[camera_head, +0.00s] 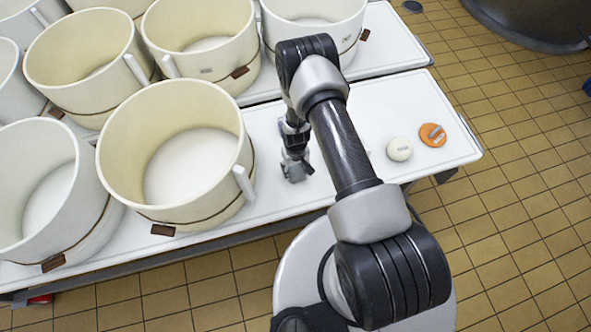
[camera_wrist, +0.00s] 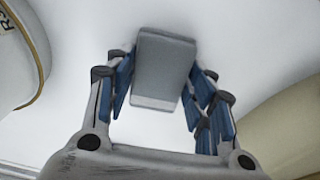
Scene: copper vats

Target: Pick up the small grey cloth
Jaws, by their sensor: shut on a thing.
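The small grey cloth (camera_wrist: 165,68) looks like a folded grey block with a paler lower edge in the wrist view. It lies between the blue-padded fingers of my gripper (camera_wrist: 163,85), which is shut on it. In the head view my gripper (camera_head: 294,166) points down at the white table, just right of a large cream vat. The cloth cannot be clearly told from the fingers there. I cannot tell whether the cloth touches the table or is slightly above it.
The large cream vat (camera_head: 120,150) stands close left of my gripper, with several more vats behind and beside it. A white round item (camera_head: 399,149) and an orange round item (camera_head: 432,135) lie on the white table (camera_head: 455,150) to the right. The tiled floor at right is mostly clear.

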